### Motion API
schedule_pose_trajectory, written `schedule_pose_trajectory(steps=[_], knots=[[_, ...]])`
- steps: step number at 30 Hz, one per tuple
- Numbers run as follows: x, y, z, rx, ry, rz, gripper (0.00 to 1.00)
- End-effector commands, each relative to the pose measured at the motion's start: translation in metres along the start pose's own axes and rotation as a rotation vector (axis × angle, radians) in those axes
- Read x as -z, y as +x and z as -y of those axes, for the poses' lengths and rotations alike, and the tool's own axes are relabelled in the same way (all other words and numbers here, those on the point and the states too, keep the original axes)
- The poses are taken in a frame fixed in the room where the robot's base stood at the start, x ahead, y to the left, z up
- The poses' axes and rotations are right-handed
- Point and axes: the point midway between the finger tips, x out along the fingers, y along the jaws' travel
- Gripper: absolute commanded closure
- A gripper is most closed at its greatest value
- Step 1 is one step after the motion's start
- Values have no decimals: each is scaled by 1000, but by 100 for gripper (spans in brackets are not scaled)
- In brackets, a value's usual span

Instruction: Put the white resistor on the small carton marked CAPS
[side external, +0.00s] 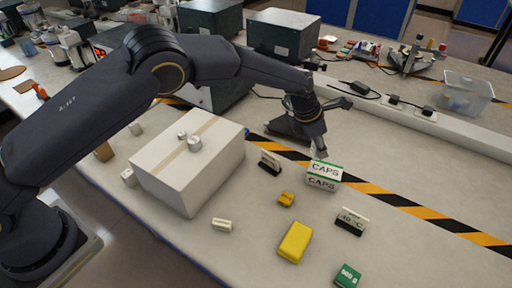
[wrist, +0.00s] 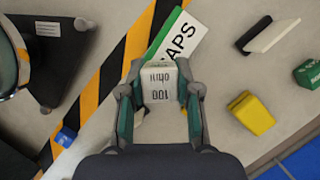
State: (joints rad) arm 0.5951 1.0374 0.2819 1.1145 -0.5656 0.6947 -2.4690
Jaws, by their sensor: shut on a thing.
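The white resistor (wrist: 160,76), a pale block with dark print, sits between the fingers of my gripper (wrist: 160,88) in the wrist view. My gripper is shut on it. The small carton marked CAPS (side external: 323,183), white with a green edge, stands on the bench in the side view. My gripper (side external: 319,149) is right above the back of its top there. In the wrist view, the carton (wrist: 187,36) shows just beyond the resistor, which hides part of it. I cannot tell whether resistor and carton touch.
Near the carton stand a small black-and-white sign (side external: 270,161), a 40 °C sign (side external: 351,220), a small yellow piece (side external: 286,199), a yellow block (side external: 295,242) and a green block (side external: 347,276). A large pale box (side external: 180,170) stands left. Striped tape (side external: 389,197) runs behind the carton.

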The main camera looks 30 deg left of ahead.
Motion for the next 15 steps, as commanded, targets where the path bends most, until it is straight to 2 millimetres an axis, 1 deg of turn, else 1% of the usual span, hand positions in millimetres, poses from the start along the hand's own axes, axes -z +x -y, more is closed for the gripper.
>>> schedule_pose_trajectory(steps=[5,10,12,15], knots=[[-3,12,-3,0,0,-1,100],[8,36,-2,1,-1,-2,100],[9,40,-3,0,0,0,100],[8,39,-3,0,0,1,100]])
